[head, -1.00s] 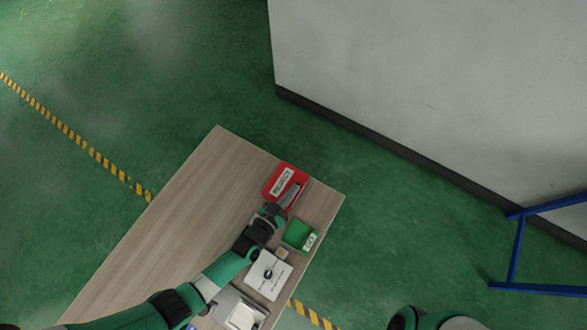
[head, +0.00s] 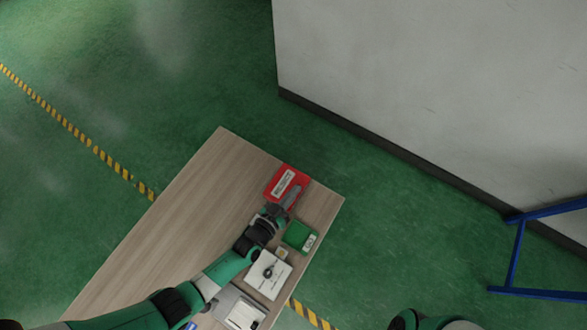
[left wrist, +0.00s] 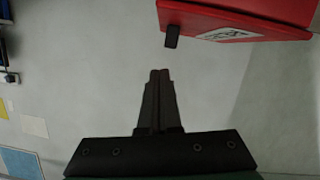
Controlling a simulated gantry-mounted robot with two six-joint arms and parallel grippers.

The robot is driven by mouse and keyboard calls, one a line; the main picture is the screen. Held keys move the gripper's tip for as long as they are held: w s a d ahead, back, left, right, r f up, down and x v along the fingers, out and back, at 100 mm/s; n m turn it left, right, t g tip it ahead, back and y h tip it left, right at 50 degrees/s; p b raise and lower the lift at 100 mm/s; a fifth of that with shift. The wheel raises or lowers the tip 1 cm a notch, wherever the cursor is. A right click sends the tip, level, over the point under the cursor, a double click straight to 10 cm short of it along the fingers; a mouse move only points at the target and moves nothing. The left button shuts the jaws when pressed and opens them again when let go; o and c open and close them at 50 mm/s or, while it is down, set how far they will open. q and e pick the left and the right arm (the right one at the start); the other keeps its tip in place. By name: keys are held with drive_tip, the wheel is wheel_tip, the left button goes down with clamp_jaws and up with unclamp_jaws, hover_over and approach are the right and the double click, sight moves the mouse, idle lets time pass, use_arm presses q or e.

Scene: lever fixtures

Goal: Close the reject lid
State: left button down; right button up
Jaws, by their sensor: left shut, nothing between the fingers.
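The red reject box (head: 273,188), with a white label on its upper face, sits near the far corner of the table. I cannot tell from the head view how far its lid is open. In the left wrist view the red box (left wrist: 245,14) shows at the top right, with a small dark tab (left wrist: 172,37) at its near left corner. My left gripper (head: 294,190) is at the box's right side in the head view. In the left wrist view its fingers (left wrist: 159,73) are shut and empty, below the tab, with a visible gap in the picture. My right gripper is out of view.
A green box (head: 297,235) with a white label stands right of my left arm. A white panel (head: 268,275) with a dark knob and a grey fixture (head: 226,304) lie nearer. The wooden table (head: 185,215) is clear on the left.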

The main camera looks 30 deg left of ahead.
use_arm(q)
wheel_tip(320, 180, up, 3)
drive_tip(key=shift+s+r+p, duration=0.1)
drive_tip(key=shift+s+p, duration=0.05)
drive_tip(key=shift+p, duration=0.7)
drive_tip(key=f+p+v, duration=0.1)
drive_tip(key=p+v, duration=0.1)
drive_tip(key=v, duration=0.7)
drive_tip(key=shift+s+d+p, duration=0.25)
drive_tip(key=shift+s+p, duration=0.1)
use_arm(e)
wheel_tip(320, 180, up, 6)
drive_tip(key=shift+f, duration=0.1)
use_arm(q)
drive_tip(key=shift+f, duration=0.1)
